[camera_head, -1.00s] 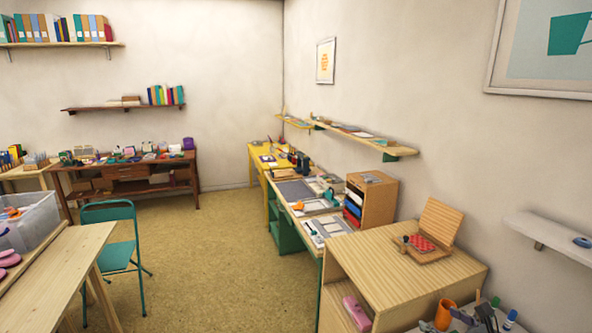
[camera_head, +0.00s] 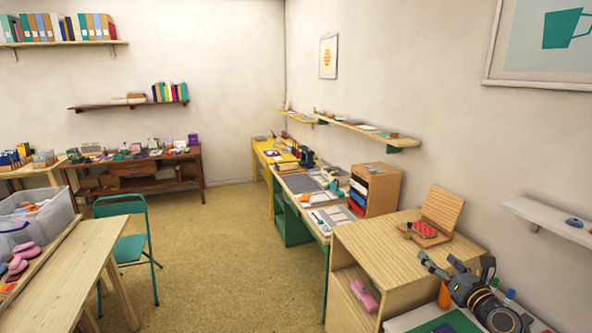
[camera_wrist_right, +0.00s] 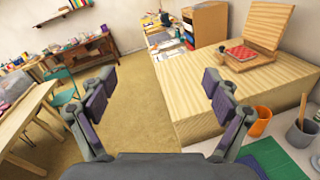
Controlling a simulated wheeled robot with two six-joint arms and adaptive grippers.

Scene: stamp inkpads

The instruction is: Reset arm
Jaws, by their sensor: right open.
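My right gripper (camera_head: 457,266) shows at the lower right of the head view, dark grey with orange rings on its wrist. Its fingers are spread and nothing is between them. In the right wrist view its two fingers with purple pads (camera_wrist_right: 159,95) stand wide apart, with open floor and the cabinet beyond. It is in the air by the near end of the wooden cabinet (camera_head: 385,247). My left gripper is in neither view.
An open wooden box with a red pad (camera_head: 424,229) sits on the cabinet. An orange cup (camera_wrist_right: 262,121) and a grey cup (camera_wrist_right: 300,133) stand close to the right gripper. A table with a clear bin (camera_head: 38,213) is at left.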

